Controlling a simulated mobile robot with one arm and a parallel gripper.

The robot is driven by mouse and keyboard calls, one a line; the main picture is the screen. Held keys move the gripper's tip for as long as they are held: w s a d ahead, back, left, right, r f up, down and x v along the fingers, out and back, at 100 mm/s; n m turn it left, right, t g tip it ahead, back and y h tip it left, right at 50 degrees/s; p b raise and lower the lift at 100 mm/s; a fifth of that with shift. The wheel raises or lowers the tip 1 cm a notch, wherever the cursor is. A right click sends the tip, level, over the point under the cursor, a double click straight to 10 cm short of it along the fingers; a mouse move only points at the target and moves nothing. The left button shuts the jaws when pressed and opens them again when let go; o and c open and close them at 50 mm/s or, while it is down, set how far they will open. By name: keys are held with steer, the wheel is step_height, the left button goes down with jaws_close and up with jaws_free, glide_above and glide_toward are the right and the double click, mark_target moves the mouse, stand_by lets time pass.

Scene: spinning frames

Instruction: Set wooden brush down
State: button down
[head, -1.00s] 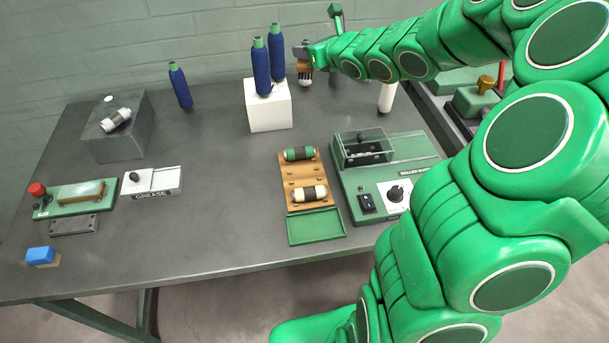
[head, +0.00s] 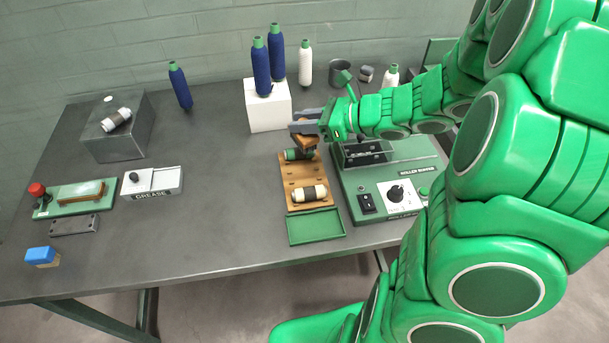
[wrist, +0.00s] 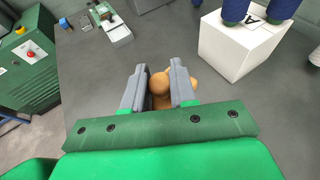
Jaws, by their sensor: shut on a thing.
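My gripper (head: 304,127) is shut on the wooden brush (head: 305,142) and holds it near the back end of the wooden roller rack. The brush is brown and mostly hidden by the fingers in the head view. In the wrist view my gripper (wrist: 158,90) has its two grey fingers on either side of the brush's rounded tan wood (wrist: 160,82). The bristles cannot be made out now. The brush appears above the table, but its exact height cannot be told.
Close by are the wooden rack (head: 290,180) with its rollers, the roller machine (head: 375,170) and a white block (head: 267,112) under blue bobbins (head: 262,70). A green tray (head: 315,228) lies in front of the rack. The table's middle (head: 225,200) is clear.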

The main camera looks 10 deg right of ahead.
steer(key=shift+s+a+f+n+g, duration=0.1)
steer(key=shift+s+f+n+g, duration=0.1)
steer(key=shift+s, duration=0.4)
steer(key=shift+s+f+n+g, duration=0.1)
steer(key=shift+s+g, duration=0.1)
steer(key=shift+s, duration=0.35)
steer(key=shift+s+f, duration=0.15)
steer(key=shift+f, duration=3.9)
steer(key=shift+f, duration=0.2)
steer(key=shift+f, duration=0.15)
